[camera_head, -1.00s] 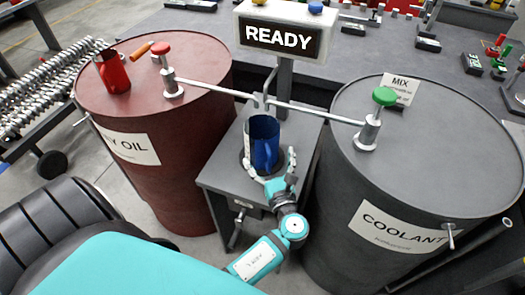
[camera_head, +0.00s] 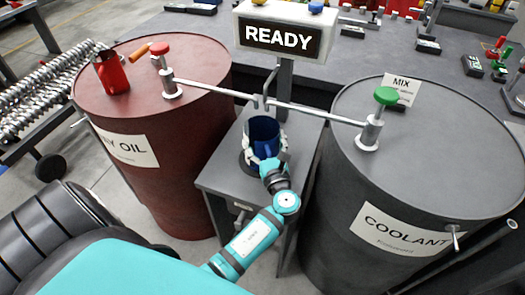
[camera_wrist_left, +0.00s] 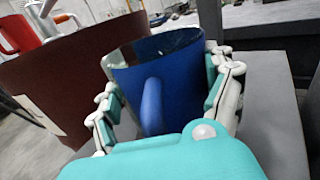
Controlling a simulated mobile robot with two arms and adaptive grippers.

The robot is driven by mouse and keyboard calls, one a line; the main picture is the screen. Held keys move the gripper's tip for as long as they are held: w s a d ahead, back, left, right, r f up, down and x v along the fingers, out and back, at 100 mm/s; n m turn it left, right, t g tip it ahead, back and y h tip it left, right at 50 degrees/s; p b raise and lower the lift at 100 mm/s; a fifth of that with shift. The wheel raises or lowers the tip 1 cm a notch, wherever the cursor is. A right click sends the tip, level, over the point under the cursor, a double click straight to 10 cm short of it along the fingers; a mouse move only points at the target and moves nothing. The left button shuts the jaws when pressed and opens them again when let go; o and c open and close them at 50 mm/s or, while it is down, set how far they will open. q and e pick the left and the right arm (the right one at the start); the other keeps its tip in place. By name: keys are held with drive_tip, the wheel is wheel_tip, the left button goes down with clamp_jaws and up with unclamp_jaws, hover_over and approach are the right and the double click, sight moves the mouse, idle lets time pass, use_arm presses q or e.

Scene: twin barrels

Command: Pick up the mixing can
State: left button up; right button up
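The mixing can is a blue open-topped can (camera_head: 263,130) with a handle. It stands upright on the small grey stand between the two barrels, under the spouts. In the left wrist view the can (camera_wrist_left: 182,85) fills the middle, its handle towards my palm. My left gripper (camera_head: 265,157) is at the can, one finger on each side of it. In the wrist view the fingers (camera_wrist_left: 165,80) flank the can closely; they look open around it, and firm contact is not clear. The can's lower part is hidden behind my gripper. My right gripper is not in view.
A dark red oil barrel (camera_head: 160,190) stands left, with a red can (camera_head: 112,72) on top. A grey coolant barrel (camera_head: 345,215) stands right. Valve spouts (camera_head: 215,88) reach over the stand (camera_head: 225,180). A sign reading READY (camera_head: 280,38) stands behind.

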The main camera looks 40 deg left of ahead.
use_arm(q)
drive_tip(key=c, duration=1.1)
drive_tip(key=shift+c, duration=0.2)
